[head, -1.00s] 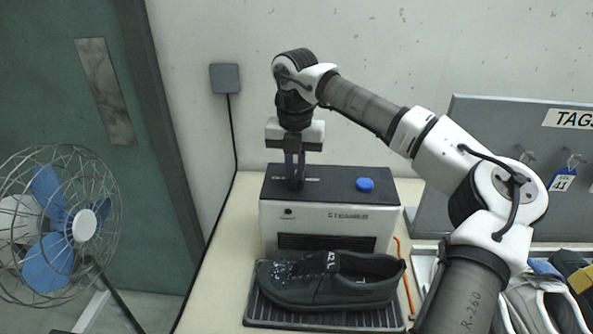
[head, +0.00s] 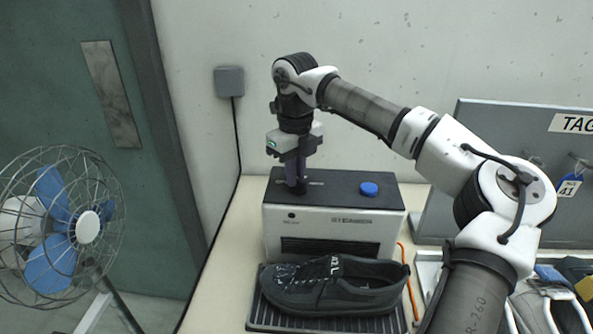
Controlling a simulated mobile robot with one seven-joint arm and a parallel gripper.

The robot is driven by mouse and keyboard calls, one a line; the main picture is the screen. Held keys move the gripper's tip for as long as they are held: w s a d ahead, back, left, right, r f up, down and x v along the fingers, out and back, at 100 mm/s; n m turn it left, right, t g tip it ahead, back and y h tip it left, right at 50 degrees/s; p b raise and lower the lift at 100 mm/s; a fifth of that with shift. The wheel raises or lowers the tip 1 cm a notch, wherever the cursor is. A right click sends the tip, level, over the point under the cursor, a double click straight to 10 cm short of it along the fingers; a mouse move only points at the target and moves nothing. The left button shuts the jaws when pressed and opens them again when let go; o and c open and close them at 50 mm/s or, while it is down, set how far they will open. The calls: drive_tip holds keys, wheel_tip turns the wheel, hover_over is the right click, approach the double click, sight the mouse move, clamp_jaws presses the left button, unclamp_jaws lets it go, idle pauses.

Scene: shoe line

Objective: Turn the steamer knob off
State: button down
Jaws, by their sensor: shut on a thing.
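The steamer (head: 330,222) is a white box with a dark top, standing on the bench. Its dark knob (head: 298,188) is on the left part of the top, mostly hidden by the fingers. My gripper (head: 296,179) points straight down from above and is shut on the knob. The knob's pointer and any markings are too small or covered to read. A blue button (head: 369,188) sits on the right part of the steamer's top, apart from my gripper.
A dark shoe (head: 335,286) lies on a ribbed black tray (head: 325,319) in front of the steamer. A wire-cage fan (head: 60,226) stands at left. A tag board (head: 480,150) and a tray of shoes are at right. An orange cord runs beside the steamer.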

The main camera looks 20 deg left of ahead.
drive_tip(key=shift+r+n, duration=0.1)
drive_tip(key=shift+n, duration=1)
drive_tip(key=c, duration=1.5)
unclamp_jaws()
drive_tip(key=shift+s, duration=0.1)
wheel_tip(320, 180, up, 14)
drive_tip(key=shift+f+b, duration=0.15)
drive_tip(key=shift+b, duration=0.75)
